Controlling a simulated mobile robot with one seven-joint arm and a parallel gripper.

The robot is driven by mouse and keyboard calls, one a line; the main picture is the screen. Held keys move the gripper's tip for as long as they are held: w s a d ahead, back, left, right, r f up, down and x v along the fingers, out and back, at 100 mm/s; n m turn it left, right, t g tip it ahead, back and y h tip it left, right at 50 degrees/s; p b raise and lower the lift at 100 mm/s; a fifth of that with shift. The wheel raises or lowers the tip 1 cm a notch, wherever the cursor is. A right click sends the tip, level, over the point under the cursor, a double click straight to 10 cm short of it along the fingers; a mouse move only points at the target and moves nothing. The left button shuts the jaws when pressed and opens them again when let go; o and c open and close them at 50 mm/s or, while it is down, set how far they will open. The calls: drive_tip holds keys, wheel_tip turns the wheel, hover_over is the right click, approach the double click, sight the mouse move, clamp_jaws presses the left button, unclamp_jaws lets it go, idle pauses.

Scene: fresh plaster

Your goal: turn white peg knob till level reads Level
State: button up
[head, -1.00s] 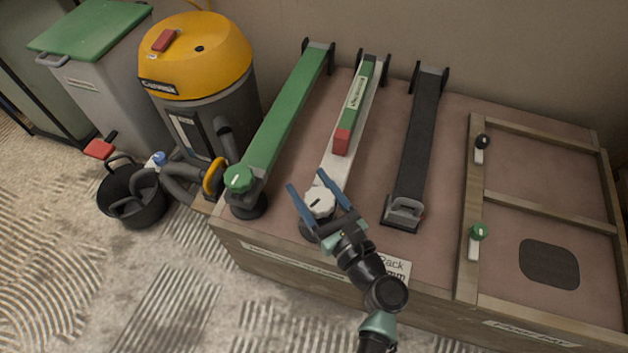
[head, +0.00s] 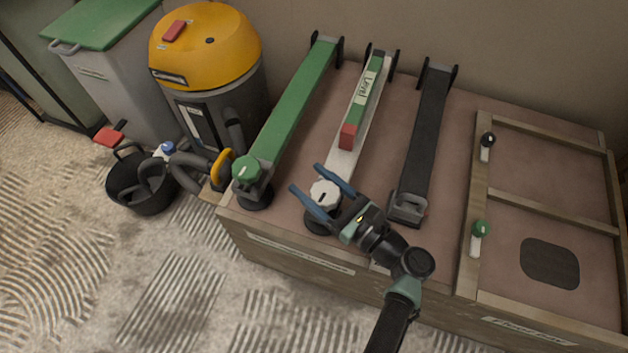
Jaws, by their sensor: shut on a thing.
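The white peg knob (head: 325,195) sits at the near end of a white bar (head: 343,165) on the wooden box. My gripper (head: 307,178) has its two blue fingers on either side of this knob, shut on it. A small dark mark shows on the knob's top. On the white bar lies a level with a green body (head: 375,80), a red near end (head: 348,134) and a white label (head: 366,88). The label appears to read "Level".
A green bar with a green knob (head: 246,168) lies to the left, close by. A dark bar (head: 425,140) with a grey handle lies to the right. A wooden frame with two small knobs is farther right. A yellow vacuum (head: 205,45) and black bucket (head: 140,190) stand at left.

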drive_tip(key=o, duration=1.4)
drive_tip(key=shift+c, duration=0.2)
drive_tip(key=p+v, duration=0.4)
drive_tip(key=v, duration=0.9)
drive_tip(key=shift+s, duration=0.1)
